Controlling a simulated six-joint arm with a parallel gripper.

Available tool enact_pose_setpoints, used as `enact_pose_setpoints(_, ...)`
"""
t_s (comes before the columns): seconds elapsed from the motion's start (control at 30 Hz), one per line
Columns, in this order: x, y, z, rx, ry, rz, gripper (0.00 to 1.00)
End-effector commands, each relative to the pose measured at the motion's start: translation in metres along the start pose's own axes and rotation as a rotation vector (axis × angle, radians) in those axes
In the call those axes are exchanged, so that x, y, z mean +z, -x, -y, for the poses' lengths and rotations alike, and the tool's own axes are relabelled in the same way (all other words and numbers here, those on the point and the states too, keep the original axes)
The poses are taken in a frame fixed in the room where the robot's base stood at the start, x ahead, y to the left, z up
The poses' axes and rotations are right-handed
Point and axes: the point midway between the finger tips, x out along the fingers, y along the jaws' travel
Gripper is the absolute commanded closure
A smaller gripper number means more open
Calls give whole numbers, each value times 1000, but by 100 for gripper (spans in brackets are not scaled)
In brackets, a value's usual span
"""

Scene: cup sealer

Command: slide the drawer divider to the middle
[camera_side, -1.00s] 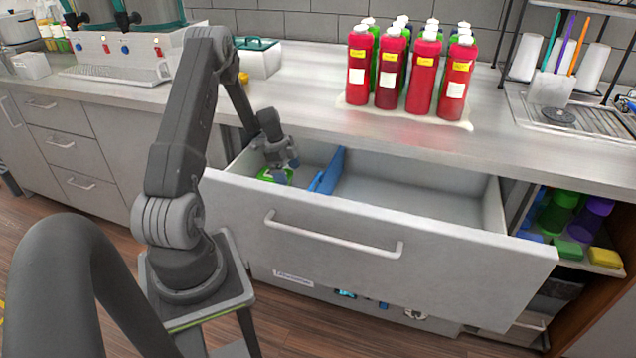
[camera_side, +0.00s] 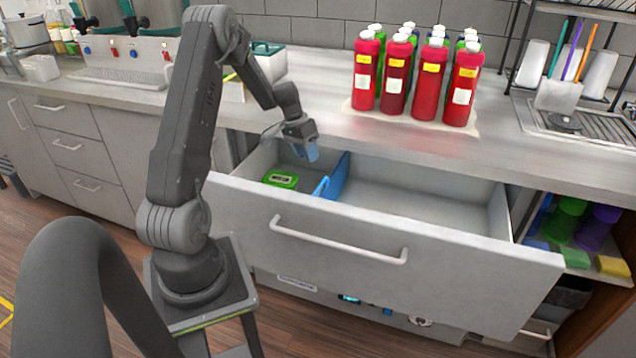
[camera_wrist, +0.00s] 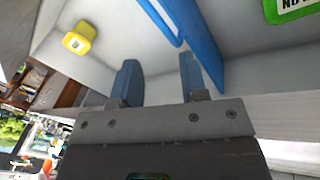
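The blue drawer divider (camera_side: 340,176) stands upright across the open drawer (camera_side: 430,238), left of its middle. It has a raised blue handle-like part (camera_side: 321,187); the divider also shows in the wrist view (camera_wrist: 207,48). My gripper (camera_side: 307,152) is above the left compartment near the back, a little left of the divider's far end. In the wrist view its blue fingers (camera_wrist: 158,80) are apart with nothing held between them. The right finger overlaps the divider in that picture; I cannot tell whether they touch.
A green box (camera_side: 281,180) lies in the left compartment. A yellow object (camera_wrist: 79,38) shows on the divider's other side in the wrist view. Red bottles (camera_side: 431,80) stand on the counter (camera_side: 300,95) behind.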

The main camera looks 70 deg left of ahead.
Motion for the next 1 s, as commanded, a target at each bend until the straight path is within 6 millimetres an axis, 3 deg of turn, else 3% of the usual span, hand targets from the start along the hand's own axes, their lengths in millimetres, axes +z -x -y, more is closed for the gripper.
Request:
enact_pose_setpoints(0.2,-8,24,-12,-56,302,23,60)
enact_pose_setpoints(0.47,-9,32,-16,-88,461,30,60)
enact_pose_setpoints(0.67,-7,8,-14,-87,466,35,60)
enact_pose_setpoints(1.0,-4,-61,-9,-86,466,34,60)
